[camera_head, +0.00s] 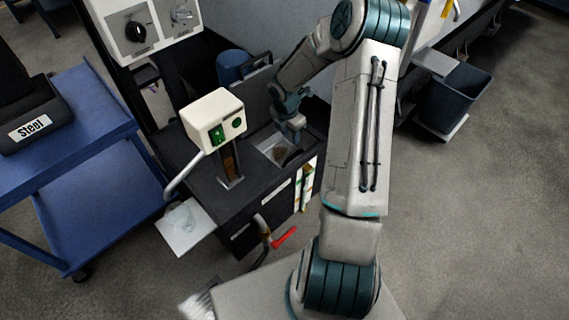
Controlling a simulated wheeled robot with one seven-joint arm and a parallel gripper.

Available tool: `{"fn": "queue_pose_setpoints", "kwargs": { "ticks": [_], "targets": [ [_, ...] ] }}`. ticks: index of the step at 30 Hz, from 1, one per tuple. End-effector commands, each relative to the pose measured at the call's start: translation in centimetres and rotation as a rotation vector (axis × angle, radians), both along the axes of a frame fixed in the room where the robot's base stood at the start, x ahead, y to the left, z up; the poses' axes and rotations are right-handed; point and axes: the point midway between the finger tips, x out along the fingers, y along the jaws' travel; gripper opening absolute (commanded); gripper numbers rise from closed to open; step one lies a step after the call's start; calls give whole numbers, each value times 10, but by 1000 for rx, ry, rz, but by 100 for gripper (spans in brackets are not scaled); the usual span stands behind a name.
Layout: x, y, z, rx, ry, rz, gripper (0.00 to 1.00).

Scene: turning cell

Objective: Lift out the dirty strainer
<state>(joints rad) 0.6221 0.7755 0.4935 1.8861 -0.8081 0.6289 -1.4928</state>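A square light-metal opening (262,147) is set in the top of a black tank (255,190). A brownish round thing (280,153) shows inside it, possibly the dirty strainer, but it is too small to be sure. My gripper (298,138) points down over the right side of this opening, close to the brownish thing. I cannot tell whether it touches it. The fingers are too small and dark to show whether they are open or shut.
A white control box with green buttons (214,120) rises from the tank left of the opening. A red-handled valve (284,237) sticks out in front. A white plate (184,228) juts out left. A blue cart (95,190) stands left, a dark bin (455,97) right.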

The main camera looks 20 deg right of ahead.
Motion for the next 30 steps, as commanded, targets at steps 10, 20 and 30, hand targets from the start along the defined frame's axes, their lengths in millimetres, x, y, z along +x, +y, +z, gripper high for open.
{"fn": "queue_pose_setpoints", "kwargs": {
  "ticks": [10,20,30],
  "targets": [
    [2,-7,-65,4,4,12,37],
    [3,-11,-92,3,2,9,37],
    [4,-19,-137,3,3,10,37]
  ]
}}
